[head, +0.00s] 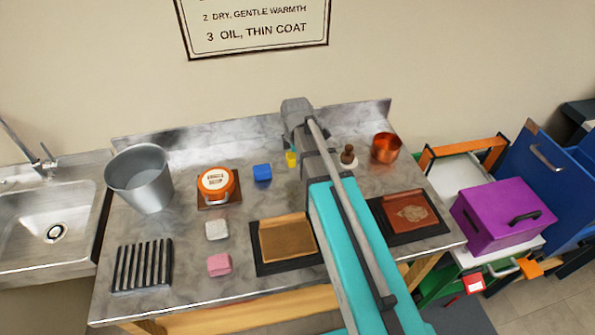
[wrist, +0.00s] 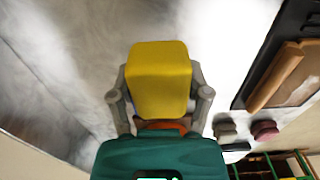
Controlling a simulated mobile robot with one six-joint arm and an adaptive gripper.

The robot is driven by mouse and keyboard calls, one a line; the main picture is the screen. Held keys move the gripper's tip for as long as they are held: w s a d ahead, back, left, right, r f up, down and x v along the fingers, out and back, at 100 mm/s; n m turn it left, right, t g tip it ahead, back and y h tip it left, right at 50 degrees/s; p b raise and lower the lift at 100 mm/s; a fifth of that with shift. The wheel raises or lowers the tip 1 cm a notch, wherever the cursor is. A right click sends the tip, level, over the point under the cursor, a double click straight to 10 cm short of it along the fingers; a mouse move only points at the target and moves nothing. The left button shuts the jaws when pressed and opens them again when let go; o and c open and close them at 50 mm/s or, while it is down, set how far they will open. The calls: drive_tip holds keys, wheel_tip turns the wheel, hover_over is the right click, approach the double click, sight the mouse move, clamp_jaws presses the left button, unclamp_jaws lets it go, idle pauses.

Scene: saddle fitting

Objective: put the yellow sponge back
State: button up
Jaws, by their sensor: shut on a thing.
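The yellow sponge (wrist: 158,75) is held between the two grey fingers of my gripper (wrist: 160,98), which is shut on it. In the head view, a small part of the yellow sponge (head: 291,159) shows near the back of the worktop, to the right of a blue sponge (head: 262,172). My arm hides most of the gripper there. I cannot tell whether the sponge touches the worktop.
A metal bucket (head: 140,178), an orange tub (head: 215,184) and a black slatted rack (head: 142,265) stand on the left. Leather pieces lie on dark boards, one brown (head: 287,240), one reddish (head: 408,212). A small brush (head: 348,157) and a copper cup (head: 385,148) stand right of my arm.

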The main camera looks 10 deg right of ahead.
sight(295, 170)
drive_tip(key=shift+w+f+b, duration=0.9)
drive_tip(key=shift+w+f, duration=0.2)
drive_tip(key=shift+f, duration=0.25)
drive_tip(key=shift+w+f+b, duration=0.5)
drive_tip(key=shift+f+b, duration=0.15)
drive_tip(key=shift+s+f+b, duration=0.1)
drive_tip(key=shift+f+b, duration=1.25)
drive_tip(key=shift+b, duration=0.05)
drive_tip(key=shift+f, duration=0.1)
drive_tip(key=o, duration=1)
drive_tip(key=shift+r, duration=0.2)
wheel_tip(295, 170, up, 12)
drive_tip(key=p, duration=1.2)
